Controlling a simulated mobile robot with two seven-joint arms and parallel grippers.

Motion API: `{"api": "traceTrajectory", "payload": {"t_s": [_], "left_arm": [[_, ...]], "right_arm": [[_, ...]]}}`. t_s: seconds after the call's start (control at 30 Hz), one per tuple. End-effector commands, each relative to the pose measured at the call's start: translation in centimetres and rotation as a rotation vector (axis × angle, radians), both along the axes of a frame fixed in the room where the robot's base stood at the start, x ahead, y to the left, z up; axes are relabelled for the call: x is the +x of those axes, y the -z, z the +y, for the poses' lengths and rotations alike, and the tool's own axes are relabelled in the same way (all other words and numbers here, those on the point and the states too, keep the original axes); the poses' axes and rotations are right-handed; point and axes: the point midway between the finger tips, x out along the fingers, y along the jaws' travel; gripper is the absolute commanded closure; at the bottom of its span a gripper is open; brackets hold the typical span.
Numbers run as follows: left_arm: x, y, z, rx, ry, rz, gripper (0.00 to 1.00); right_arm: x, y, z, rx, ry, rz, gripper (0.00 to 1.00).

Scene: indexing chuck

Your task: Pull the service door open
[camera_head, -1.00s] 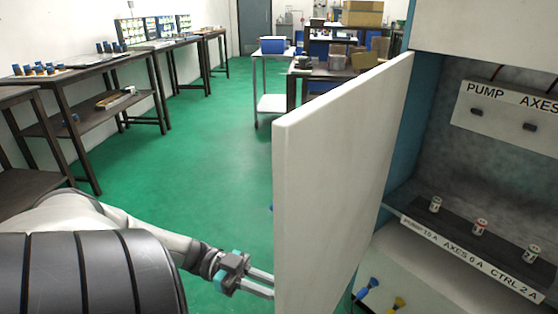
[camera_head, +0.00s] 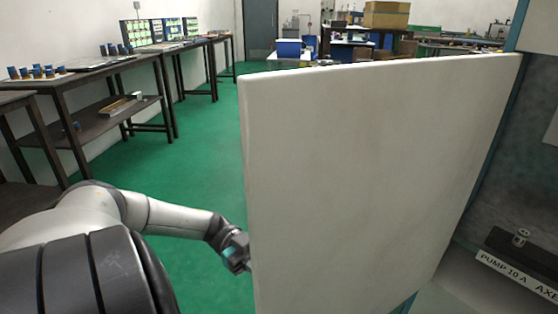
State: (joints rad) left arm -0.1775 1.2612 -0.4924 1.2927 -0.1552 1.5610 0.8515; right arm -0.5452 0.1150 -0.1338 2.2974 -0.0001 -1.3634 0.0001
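The service door (camera_head: 370,170) is a large white panel that stands swung out from the cabinet, hinged at its right side. Part of the cabinet interior (camera_head: 520,190) shows at the right, with a dark strip and a label reading "PUMP 10 A". My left gripper (camera_head: 246,262) is at the door's free left edge, low down. Its fingertips are hidden behind the door edge, so I cannot tell whether they are open or shut, or whether they touch the door. My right gripper is not in view.
Dark workbenches (camera_head: 110,95) with small parts line the left wall. Green floor (camera_head: 180,165) is clear between them and the door. A blue bin (camera_head: 289,48) and cardboard boxes (camera_head: 388,14) stand at the back, partly hidden by the door.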

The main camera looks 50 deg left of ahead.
Motion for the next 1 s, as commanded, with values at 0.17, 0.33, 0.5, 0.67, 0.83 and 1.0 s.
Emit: {"api": "traceTrajectory", "payload": {"t_s": [0.17,0.33,0.5,0.67,0.83,1.0], "left_arm": [[-0.06,0.24,0.00,0.005,0.000,0.006,1.00],[-0.03,0.23,0.01,0.006,0.000,0.005,1.00],[-0.01,0.20,0.02,0.005,-0.001,0.004,0.77],[0.04,0.13,0.02,0.004,-0.001,0.003,0.59],[0.07,0.07,0.01,0.003,-0.001,0.001,0.53],[0.08,0.02,-0.02,0.002,-0.002,0.000,0.53]], "right_arm": [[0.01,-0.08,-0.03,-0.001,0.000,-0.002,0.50],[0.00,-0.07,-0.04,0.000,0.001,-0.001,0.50],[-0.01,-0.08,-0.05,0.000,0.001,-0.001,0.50],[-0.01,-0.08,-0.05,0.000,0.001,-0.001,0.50],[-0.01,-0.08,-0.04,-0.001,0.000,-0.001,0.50],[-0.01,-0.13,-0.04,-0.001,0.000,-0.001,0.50]]}}
